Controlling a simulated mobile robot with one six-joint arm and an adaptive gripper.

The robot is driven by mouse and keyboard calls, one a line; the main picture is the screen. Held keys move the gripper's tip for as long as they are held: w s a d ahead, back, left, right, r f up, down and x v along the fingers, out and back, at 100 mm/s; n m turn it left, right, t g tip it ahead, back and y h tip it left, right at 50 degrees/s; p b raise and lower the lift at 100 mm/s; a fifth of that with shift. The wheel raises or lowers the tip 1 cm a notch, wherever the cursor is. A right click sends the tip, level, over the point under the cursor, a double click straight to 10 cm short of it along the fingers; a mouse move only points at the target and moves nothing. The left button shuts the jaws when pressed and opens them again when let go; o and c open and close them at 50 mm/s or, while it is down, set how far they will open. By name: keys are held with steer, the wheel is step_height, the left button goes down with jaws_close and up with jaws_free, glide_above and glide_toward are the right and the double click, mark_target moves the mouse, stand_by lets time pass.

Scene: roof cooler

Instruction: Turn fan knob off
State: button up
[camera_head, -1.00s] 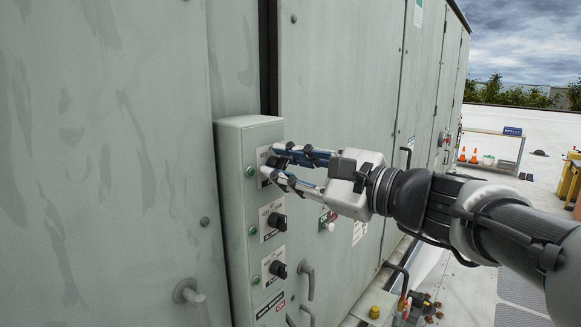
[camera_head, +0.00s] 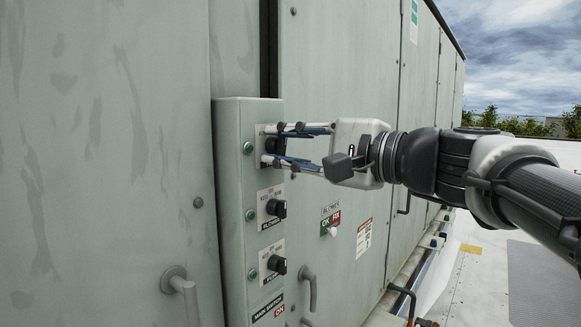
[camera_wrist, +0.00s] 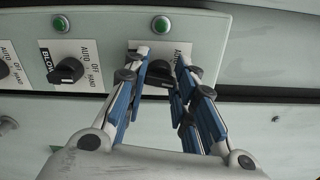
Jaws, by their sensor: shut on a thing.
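The top black rotary knob (camera_head: 275,145) sits on a grey control box (camera_head: 231,190); its label is mostly hidden by my fingers, so I cannot read it. My gripper (camera_head: 267,145) reaches in from the right with one finger above and one below this knob. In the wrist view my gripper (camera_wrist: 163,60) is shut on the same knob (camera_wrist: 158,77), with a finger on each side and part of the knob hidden. A green light (camera_wrist: 161,25) is beside its plate.
Below are the blower knob (camera_head: 277,208) and another black knob (camera_head: 277,266). Door handles (camera_head: 183,290) stick out on the left and lower right. A cabinet wall (camera_head: 340,70) runs behind my gripper; open roof is at the right.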

steer(key=shift+f+n+b, duration=0.1)
steer(key=shift+n+b, duration=0.5)
steer(key=shift+n, duration=0.1)
steer(key=o, duration=1.1)
steer(key=shift+c, duration=0.2)
steer(key=v, duration=0.7)
steer(key=shift+s+d, duration=0.2)
